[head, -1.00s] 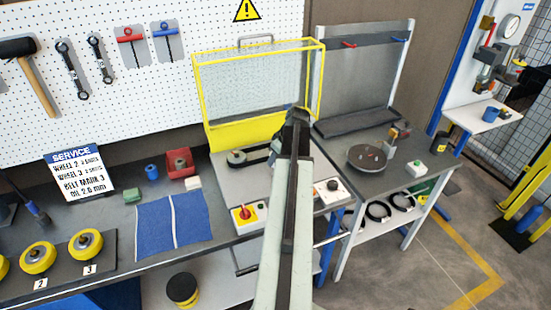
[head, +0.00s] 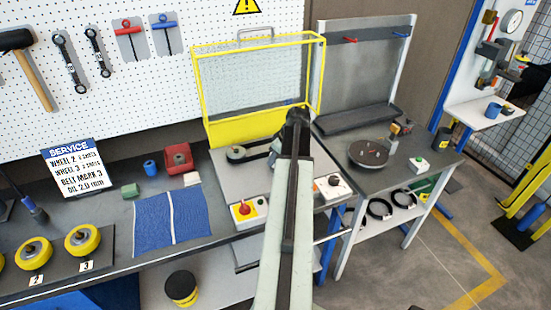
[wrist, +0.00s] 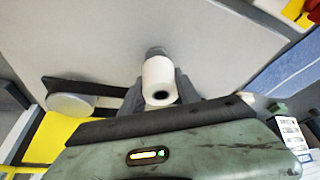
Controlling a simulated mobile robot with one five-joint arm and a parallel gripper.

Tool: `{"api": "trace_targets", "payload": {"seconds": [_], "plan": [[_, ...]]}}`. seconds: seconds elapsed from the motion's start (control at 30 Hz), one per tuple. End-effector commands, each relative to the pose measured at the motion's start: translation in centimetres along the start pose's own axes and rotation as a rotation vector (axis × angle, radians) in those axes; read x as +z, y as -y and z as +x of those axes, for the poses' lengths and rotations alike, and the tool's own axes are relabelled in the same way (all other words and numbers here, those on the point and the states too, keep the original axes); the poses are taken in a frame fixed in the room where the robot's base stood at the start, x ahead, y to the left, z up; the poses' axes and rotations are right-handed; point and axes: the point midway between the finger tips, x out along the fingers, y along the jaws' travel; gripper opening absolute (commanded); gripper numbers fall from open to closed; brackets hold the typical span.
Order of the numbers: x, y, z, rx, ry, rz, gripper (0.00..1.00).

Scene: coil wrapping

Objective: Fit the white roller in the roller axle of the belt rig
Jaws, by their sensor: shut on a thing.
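The white roller (wrist: 158,75) is held upright-looking between the dark fingers of my gripper (wrist: 157,84) in the wrist view, its dark bore facing the camera. A grey round stub (wrist: 154,50) shows just beyond the roller's far end, over the rig's pale plate. I cannot tell whether the roller is around it, touching it or apart from it. The belt rig (head: 225,182) stands on the bench in the head view, with a grey pulley (head: 236,153) and a dark belt. The pulley also shows at left in the wrist view (wrist: 70,104). My arm hides the gripper and roller in the head view.
A yellow-framed guard (head: 250,133) stands raised behind the rig. A red knob (head: 243,208) and a control box (head: 333,187) sit at the rig's front. A blue cloth (head: 170,218) lies left, and a dark turntable (head: 368,155) sits right.

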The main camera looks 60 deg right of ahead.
Motion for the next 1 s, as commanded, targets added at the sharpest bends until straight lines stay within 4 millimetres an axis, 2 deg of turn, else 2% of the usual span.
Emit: {"api": "trace_targets", "payload": {"seconds": [0.97, 1.0], "plan": [[0.9, 0.1, 2.4, -0.001, 0.000, -0.001, 0.00], [0.9, 0.1, 2.4, 0.000, 0.000, -0.001, 0.43]]}}
